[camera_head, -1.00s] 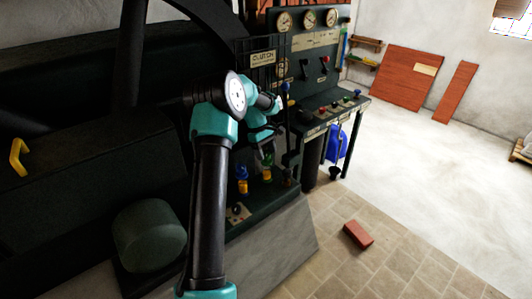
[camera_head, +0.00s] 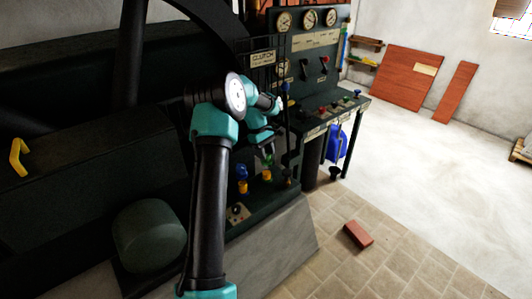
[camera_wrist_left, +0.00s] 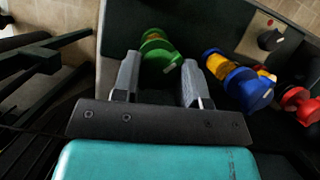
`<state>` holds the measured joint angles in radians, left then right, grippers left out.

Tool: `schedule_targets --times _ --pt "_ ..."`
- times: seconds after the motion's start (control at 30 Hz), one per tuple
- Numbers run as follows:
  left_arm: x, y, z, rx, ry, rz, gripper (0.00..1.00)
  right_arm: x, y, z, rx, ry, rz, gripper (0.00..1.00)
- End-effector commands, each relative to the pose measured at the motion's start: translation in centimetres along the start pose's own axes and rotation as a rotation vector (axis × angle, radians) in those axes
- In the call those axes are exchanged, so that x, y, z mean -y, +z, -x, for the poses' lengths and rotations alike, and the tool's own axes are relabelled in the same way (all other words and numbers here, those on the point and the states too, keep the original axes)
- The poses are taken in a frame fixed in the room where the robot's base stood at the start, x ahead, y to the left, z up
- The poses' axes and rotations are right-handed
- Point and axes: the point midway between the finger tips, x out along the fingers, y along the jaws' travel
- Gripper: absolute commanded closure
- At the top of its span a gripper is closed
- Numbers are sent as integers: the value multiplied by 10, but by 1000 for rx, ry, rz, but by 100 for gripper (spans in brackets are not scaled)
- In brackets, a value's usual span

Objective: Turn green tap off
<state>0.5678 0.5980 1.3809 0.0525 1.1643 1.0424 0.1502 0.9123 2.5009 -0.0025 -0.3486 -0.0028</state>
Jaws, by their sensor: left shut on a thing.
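The green tap (camera_wrist_left: 160,50) shows at the top middle of the left wrist view, between the two fingers. My left gripper (camera_wrist_left: 160,72) is shut on it, with one finger on either side. In the head view my left gripper (camera_head: 266,156) is at the lower part of the dark machine, and the wrist partly hides the tap. A blue tap with a yellow body (camera_wrist_left: 240,80) is just right of the gripper in the wrist view. A red tap (camera_wrist_left: 298,103) is at the right edge. My right gripper is not in view.
A control bench (camera_head: 335,112) with levers and knobs stands right of the gripper, below a panel of gauges (camera_head: 310,20). A blue jug (camera_head: 337,142) hangs under the bench. A red brick (camera_head: 357,234) lies on the tiles.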

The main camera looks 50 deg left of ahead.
Motion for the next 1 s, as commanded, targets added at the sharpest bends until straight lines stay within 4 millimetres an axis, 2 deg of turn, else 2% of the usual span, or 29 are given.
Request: schedule_targets --times 0.47,1.0 --pt "-1 0 0 0 -63 -155 84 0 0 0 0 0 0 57" --pt "-3 1 0 0 -245 -593 84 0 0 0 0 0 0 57"
